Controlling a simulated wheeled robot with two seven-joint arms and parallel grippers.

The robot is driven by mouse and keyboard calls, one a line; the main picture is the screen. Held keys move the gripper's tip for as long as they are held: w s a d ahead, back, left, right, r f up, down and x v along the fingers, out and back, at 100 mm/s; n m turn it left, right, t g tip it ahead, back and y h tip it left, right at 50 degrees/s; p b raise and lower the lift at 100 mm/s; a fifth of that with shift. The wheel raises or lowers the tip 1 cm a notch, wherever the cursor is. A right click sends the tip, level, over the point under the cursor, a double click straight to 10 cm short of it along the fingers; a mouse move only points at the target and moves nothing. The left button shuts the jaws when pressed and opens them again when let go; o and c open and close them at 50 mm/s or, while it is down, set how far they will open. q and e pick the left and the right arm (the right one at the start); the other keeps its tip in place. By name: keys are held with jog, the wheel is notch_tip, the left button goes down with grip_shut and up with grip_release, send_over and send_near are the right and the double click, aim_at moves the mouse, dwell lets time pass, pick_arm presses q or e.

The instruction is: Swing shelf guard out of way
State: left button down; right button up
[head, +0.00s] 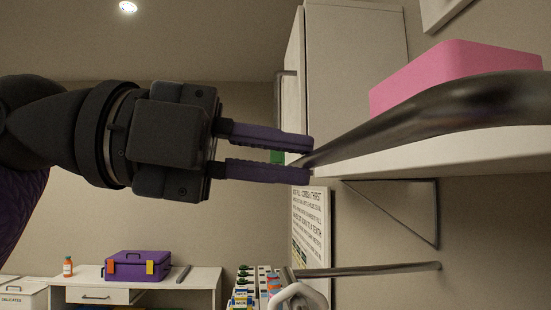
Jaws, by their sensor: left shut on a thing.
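The shelf guard is a dark, shiny metal bar (430,112) along the front of a white wall shelf (450,157). It runs from the right edge of the head view down to its left end near the shelf's corner. My left gripper (306,159) comes in from the left, with its two purple fingers closed around that left end of the guard. The fingertips hide part of the bar's end. My right gripper is not in view.
A pink box (450,70) sits on the shelf, behind the guard. A tall pale cabinet (355,85) stands behind the shelf. Below are a metal rod (375,269), a sign (311,235) and several small bottles. A purple case (138,266) rests on a white desk at lower left.

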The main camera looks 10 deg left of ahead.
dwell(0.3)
pick_arm(q)
jog(key=c, duration=0.7)
grip_release()
jog(key=v, duration=1)
jog(key=shift+p, duration=0.4)
